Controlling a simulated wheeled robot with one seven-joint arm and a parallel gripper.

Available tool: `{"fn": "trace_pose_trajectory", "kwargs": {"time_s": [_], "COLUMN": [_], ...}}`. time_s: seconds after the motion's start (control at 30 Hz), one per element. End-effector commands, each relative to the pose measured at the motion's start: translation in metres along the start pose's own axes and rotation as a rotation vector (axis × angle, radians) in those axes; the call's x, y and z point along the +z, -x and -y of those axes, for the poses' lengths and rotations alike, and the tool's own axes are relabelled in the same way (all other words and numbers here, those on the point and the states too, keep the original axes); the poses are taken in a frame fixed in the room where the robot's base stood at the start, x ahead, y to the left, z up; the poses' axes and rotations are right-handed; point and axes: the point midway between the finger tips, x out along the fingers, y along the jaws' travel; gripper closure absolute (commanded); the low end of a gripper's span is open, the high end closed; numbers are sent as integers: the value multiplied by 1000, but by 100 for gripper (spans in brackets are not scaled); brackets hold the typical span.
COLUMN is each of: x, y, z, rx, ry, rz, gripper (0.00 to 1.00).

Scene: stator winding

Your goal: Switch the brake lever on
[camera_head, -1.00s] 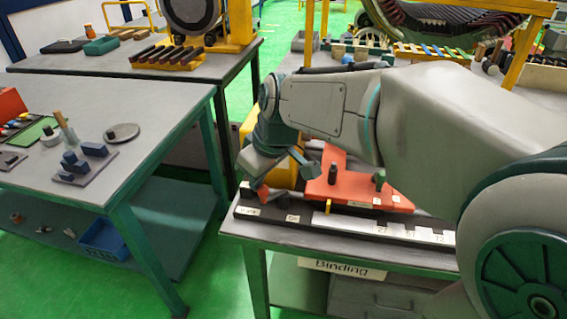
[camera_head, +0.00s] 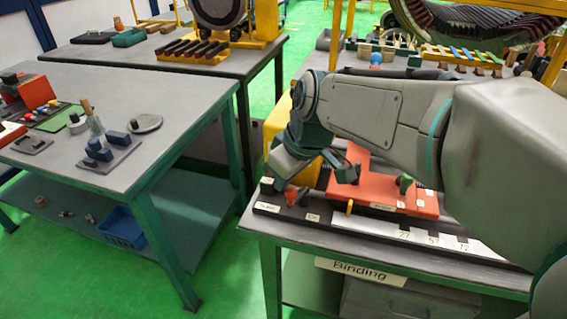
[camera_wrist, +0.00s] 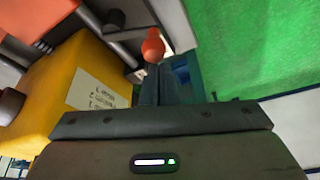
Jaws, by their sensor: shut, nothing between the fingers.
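The brake lever has an orange-red knob (camera_head: 292,195) and stands at the left end of the dark labelled strip (camera_head: 345,223) on the Binding table. A small label lies on each side of it, and the right one seems to read "ON". My gripper (camera_head: 289,181) is shut and empty, pointing down at the knob. In the wrist view the closed fingertips (camera_wrist: 157,72) are right at the knob (camera_wrist: 153,48); I cannot tell whether they touch. The lever's shaft is mostly hidden in the head view.
A yellow box (camera_wrist: 85,100) with a white label stands close beside the fingers. An orange-red fixture (camera_head: 385,188) with dark pegs is to the right. The Binding table's front edge (camera_head: 380,265) is near. The left table (camera_head: 190,90) stands across a green floor gap.

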Motion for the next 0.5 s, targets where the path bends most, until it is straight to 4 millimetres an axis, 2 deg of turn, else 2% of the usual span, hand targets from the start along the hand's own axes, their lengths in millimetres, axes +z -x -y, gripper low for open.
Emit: {"fn": "trace_pose_trajectory", "kwargs": {"time_s": [0.17, 0.27, 0.5], "x": [0, -2, -4], "y": [2, 10, 50], "z": [0, -1, -5], "rx": [0, 0, 1], "ry": [0, 0, -1], "rz": [0, 0, -2], "gripper": [100, 100, 100]}}
